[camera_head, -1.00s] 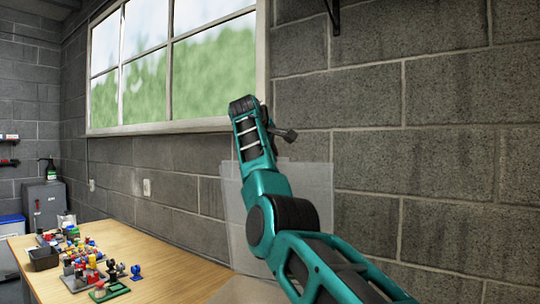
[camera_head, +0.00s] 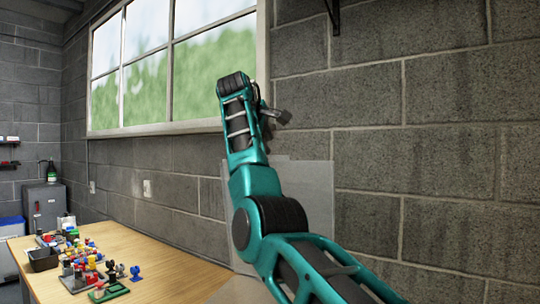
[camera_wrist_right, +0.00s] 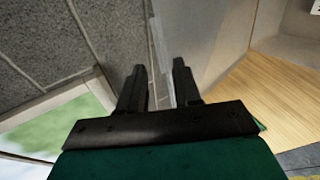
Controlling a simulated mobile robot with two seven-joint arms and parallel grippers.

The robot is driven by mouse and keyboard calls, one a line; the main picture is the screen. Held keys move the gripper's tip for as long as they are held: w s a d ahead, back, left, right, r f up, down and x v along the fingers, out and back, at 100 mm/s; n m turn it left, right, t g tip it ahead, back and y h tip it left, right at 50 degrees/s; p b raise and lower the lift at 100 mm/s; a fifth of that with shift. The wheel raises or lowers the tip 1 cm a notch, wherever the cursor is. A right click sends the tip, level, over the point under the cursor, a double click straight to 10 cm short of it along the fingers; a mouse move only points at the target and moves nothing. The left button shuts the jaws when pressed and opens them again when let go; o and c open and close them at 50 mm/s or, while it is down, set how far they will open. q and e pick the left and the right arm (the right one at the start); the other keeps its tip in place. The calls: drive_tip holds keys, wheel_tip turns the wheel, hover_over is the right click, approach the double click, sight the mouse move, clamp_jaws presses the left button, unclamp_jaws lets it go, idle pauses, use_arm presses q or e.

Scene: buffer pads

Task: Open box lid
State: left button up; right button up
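A light grey box lid (camera_head: 305,200) stands up, nearly upright, against the block wall in the head view, partly hidden by my right arm. A small part of the pale box (camera_head: 240,290) shows below it at the bottom edge. My right gripper (camera_head: 283,116) is above the lid, small and partly behind my wrist. In the right wrist view its two dark fingers (camera_wrist_right: 159,68) are apart, and the lid's thin pale edge (camera_wrist_right: 157,45) shows between them. I cannot tell whether the fingers touch it. My left gripper is not in view.
A wooden table (camera_head: 185,275) holds several coloured parts, a dark bin (camera_head: 43,260) and a green piece (camera_head: 110,292) at the left. The block wall (camera_head: 430,160) and window (camera_head: 180,70) stand close behind my arm. The table's middle is clear.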

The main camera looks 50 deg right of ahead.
drive_tip(key=v, duration=0.6)
drive_tip(key=shift+s+a, duration=0.2)
drive_tip(key=shift+a, duration=0.05)
drive_tip(key=shift+r, duration=0.15)
